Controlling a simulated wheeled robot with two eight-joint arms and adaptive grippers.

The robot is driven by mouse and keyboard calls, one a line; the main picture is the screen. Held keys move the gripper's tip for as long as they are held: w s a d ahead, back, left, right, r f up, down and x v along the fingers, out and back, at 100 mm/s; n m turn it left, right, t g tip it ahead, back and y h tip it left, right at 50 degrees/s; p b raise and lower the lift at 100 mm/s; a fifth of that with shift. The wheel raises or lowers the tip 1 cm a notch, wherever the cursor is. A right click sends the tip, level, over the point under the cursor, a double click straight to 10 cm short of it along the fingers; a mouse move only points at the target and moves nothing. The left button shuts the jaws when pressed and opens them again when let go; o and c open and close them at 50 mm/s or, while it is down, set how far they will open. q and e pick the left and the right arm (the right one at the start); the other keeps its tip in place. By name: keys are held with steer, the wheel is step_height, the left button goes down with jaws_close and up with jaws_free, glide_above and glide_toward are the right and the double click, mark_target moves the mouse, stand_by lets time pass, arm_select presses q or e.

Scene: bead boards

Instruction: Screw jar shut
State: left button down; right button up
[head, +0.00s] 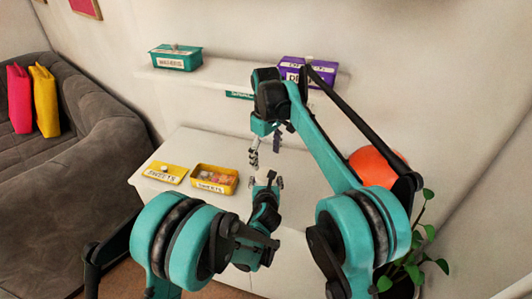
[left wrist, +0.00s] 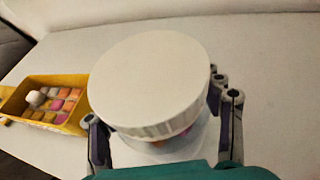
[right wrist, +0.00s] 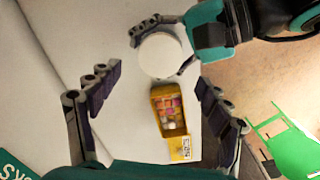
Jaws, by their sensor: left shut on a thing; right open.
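A jar with a broad white lid (left wrist: 150,80) on top fills the middle of the left wrist view. Its clear body (left wrist: 165,150) shows below the rim, with a little colour inside. I cannot tell how tightly the lid sits. My left gripper (head: 266,184) is shut on the jar, with fingers on both sides below the lid. My right gripper (head: 266,147) is open and empty above the jar, pointing down. In the right wrist view the round lid (right wrist: 160,54) lies beyond the open fingertips (right wrist: 157,80), apart from them.
A yellow open box (head: 231,186) of sweets and its yellow lid (head: 164,171) lie on the white cabinet (head: 195,143), left of the jar. A teal box (head: 176,60) and a purple box (head: 322,70) stand on the wall shelf. An orange ball (head: 372,163) is right.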

mark_target(266, 174)
step_height(266, 174, down, 7)
stand_by(0.4)
steer(key=c, duration=1.2)
steer(key=m, duration=0.4)
steer(key=shift+m, duration=0.3)
steer(key=m, duration=1.4)
steer(key=shift+d+m, duration=0.1)
steer(key=shift+m, duration=0.3)
